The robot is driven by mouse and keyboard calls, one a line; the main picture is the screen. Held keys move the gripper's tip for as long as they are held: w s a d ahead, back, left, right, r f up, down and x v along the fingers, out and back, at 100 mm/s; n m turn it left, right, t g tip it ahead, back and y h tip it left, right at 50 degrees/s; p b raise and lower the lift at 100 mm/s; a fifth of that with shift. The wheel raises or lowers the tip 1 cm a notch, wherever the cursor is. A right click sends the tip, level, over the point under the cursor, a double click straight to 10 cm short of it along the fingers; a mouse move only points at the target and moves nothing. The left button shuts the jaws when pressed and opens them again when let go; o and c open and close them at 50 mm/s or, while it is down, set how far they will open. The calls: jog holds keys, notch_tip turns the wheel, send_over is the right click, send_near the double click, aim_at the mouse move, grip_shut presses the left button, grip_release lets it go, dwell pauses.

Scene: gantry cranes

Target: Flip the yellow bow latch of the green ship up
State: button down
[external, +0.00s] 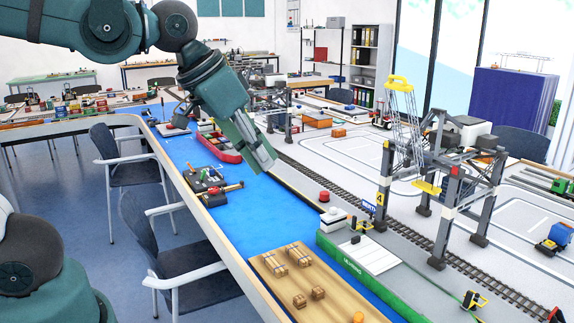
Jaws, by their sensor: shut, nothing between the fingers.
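The green ship (345,262) lies at the quay in the lower right, its near end cut off by the bottom edge of the view. I cannot make out the yellow bow latch for certain. Small yellow-and-black fittings stand near the ship, one by the berth sign (368,207) and one on the quay (473,299). My gripper (266,163) is shut and empty, pointing down above the blue water surface, well beyond the ship's far end.
A red ship (226,155) lies beside my gripper. A wooden board with crates (276,285) is left of the green ship. A gantry crane (440,200) stands over the rails at right.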

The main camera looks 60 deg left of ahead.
jog(key=w+d+r+g, duration=0.15)
jog(key=w+d, duration=0.25)
jog(key=w, duration=0.6)
jog(key=w+d+g+p, duration=0.15)
jog(key=w+d, duration=0.25)
jog(key=w, duration=0.6)
jog(key=w+d+r+g, duration=0.15)
jog(key=w+d, duration=0.35)
jog(key=w, duration=0.6)
jog(key=w+d+f+g, duration=0.2)
jog(key=w+d+f, duration=0.7)
jog(key=f, duration=0.3)
jog(key=w+d+f+g+p, duration=0.1)
jog(key=w+d+f+g, duration=0.1)
jog(key=w+d+f, duration=0.6)
jog(key=shift+w+d+f, duration=0.35)
jog(key=shift+w+f, duration=1)
jog(key=shift+f, duration=1.05)
jog(key=shift+g, duration=0.25)
